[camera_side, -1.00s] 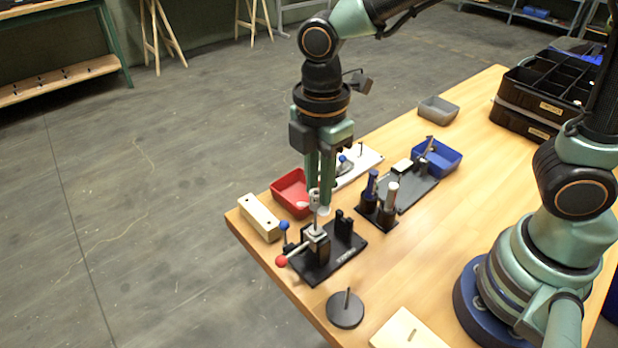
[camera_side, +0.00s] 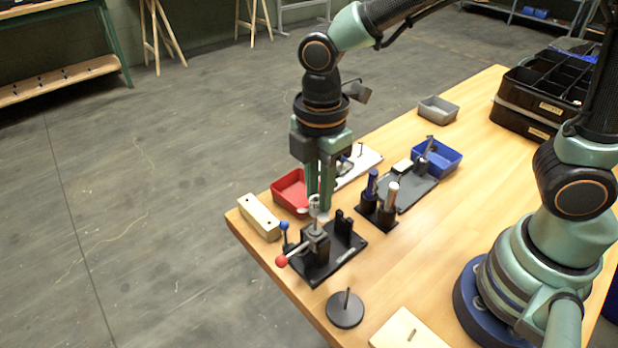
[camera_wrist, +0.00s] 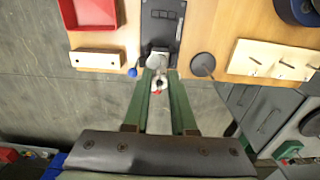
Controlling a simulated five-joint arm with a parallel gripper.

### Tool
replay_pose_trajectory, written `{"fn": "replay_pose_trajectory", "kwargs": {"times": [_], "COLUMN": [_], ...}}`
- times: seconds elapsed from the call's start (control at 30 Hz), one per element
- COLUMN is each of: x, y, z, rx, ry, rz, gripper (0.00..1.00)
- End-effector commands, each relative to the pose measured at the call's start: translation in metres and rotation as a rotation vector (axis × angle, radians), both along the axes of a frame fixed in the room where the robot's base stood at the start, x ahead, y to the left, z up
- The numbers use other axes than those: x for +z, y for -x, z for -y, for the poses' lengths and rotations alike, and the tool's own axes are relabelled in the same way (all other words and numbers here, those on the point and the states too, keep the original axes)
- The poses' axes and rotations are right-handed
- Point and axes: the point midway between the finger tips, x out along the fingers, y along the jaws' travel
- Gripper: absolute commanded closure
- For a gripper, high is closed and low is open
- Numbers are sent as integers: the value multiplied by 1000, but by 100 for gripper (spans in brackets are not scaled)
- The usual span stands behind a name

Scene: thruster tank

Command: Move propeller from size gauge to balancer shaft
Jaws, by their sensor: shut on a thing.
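My gripper (camera_side: 319,204) points down and is shut on a small pale propeller (camera_side: 314,203), which also shows between the fingertips in the wrist view (camera_wrist: 158,82). The propeller is just above or at the top of a thin upright rod (camera_side: 316,224) on a black fixture (camera_side: 345,250) near the table's front left edge. This fixture has a lever with a red ball and looks like the balancer; I cannot tell whether the propeller touches the rod. A black stand (camera_side: 377,213) with a blue-topped and a white-topped post is to the right, possibly the size gauge.
A red bin (camera_side: 290,192), a wooden block (camera_side: 259,217) and a blue ball knob (camera_side: 284,226) are close by. A round black base with a pin (camera_side: 345,311) stands in front. A blue bin (camera_side: 437,157) is behind. The table's middle right is clear.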

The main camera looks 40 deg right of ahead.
Motion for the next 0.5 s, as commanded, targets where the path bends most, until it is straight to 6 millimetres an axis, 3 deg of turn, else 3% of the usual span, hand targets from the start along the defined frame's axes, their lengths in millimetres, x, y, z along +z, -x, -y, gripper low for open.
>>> {"fn": "replay_pose_trajectory", "kwargs": {"times": [0.5], "x": [-7], "y": [0], "z": [0], "rx": [0], "ry": [0], "rz": [-1], "gripper": [100]}}
